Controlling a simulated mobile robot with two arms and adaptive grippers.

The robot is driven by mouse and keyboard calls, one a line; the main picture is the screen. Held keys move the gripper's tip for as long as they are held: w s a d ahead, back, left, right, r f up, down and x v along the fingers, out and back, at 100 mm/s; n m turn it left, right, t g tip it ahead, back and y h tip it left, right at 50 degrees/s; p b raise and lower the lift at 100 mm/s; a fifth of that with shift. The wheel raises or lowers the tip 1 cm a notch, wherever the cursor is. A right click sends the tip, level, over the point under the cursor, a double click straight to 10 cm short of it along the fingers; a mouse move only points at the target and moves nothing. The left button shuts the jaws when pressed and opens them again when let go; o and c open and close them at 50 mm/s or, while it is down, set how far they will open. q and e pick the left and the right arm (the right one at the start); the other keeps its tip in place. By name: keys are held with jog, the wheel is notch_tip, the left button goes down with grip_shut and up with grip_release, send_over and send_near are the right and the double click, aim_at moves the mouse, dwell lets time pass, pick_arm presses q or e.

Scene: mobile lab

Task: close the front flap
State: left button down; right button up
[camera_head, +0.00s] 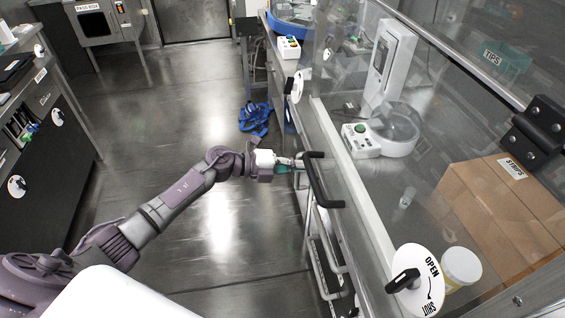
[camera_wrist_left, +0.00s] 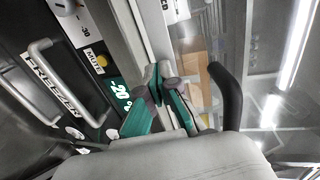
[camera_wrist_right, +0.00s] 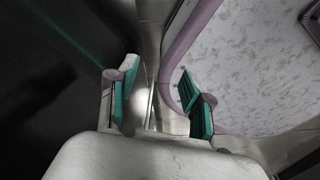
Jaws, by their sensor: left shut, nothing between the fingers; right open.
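The front flap is a clear panel (camera_head: 345,205) on the bench enclosure at the right in the head view. Its black bar handle (camera_head: 322,185) sticks out toward the aisle. The handle also shows in the left wrist view (camera_wrist_left: 229,98). My left gripper (camera_head: 297,163) is at the handle's far end in the head view. In the left wrist view its fingers (camera_wrist_left: 160,84) are shut and empty, with the handle to their right; contact is unclear. My right gripper (camera_wrist_right: 155,90) is open and empty in the right wrist view. How far the flap stands open is hard to tell.
A white round latch marked OPEN and SHUT (camera_head: 418,281) sits at the near end. Behind the clear panel are a white device (camera_head: 390,65), a cardboard box (camera_head: 500,215) and a jar (camera_head: 460,268). Blue items (camera_head: 255,117) lie on the floor. The aisle floor is mostly clear.

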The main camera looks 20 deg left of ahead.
aim_at(319, 168)
pick_arm(q)
jog(key=shift+w+d+f, duration=0.15)
jog(key=shift+w+d, duration=0.1)
jog(key=shift+d, duration=0.2)
jog(key=shift+t+h, duration=0.4)
jog(key=shift+h, duration=0.2)
jog(key=b+x, duration=0.2)
jog(key=f+b+x, duration=0.1)
jog(key=b+x, duration=0.2)
jog(key=shift+a, duration=0.1)
jog(key=shift+w+d+r, duration=0.1)
jog(key=shift+d+r, duration=0.1)
jog(key=shift+d, duration=0.05)
jog(key=shift+a, duration=0.1)
